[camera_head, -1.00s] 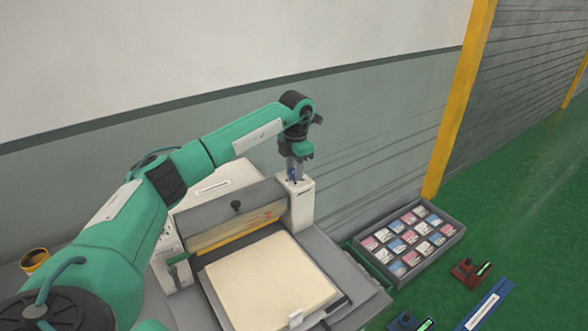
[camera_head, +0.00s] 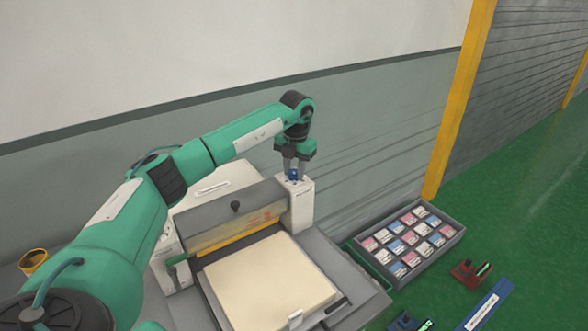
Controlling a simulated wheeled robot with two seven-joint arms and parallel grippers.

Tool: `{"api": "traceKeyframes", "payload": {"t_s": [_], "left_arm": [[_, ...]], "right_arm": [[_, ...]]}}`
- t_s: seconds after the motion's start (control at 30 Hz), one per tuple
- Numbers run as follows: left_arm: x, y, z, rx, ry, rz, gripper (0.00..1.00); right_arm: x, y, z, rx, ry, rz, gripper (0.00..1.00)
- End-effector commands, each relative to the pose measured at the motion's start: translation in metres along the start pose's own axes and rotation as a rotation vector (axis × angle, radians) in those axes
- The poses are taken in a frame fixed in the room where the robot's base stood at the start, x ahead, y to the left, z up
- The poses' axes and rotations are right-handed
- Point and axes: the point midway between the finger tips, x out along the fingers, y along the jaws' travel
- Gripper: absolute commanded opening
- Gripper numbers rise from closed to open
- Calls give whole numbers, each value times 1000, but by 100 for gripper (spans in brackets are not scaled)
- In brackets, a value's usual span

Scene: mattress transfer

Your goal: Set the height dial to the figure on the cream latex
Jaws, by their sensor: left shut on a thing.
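My left gripper (camera_head: 294,170) reaches over the machine from the left and points down. It is shut on the blue height dial (camera_head: 293,175) on top of the white post at the machine's right. The dial's figures are too small to read and partly hidden by the fingers. The cream latex slab (camera_head: 268,283) lies flat on the machine bed in front of the roller housing, with a small white tag (camera_head: 295,317) at its front edge. I cannot read a figure on the tag. My right gripper does not show.
A grey tray (camera_head: 452,240) of pink, blue and white cards stands right. A red device (camera_head: 468,272) and a blue bar (camera_head: 488,305) lie beyond. A yellow cup (camera_head: 33,262) is far left.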

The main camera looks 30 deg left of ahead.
Motion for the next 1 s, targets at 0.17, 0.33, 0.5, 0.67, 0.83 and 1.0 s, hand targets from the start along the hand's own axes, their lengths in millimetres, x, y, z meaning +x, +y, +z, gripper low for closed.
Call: {"api": "traceKeyframes", "payload": {"t_s": [0.17,0.33,0.5,0.67,0.83,1.0], "left_arm": [[-2,0,1,-1,-3,0,7],[-2,0,1,0,-3,0,48],[-1,0,0,0,-2,0,52],[-2,0,0,0,-2,0,52],[-18,0,1,1,-5,0,52],[-54,0,1,0,-7,-1,52]], "right_arm": [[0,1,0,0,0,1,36],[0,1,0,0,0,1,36],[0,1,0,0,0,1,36],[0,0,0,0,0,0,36],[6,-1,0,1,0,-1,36],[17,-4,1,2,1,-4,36]]}}
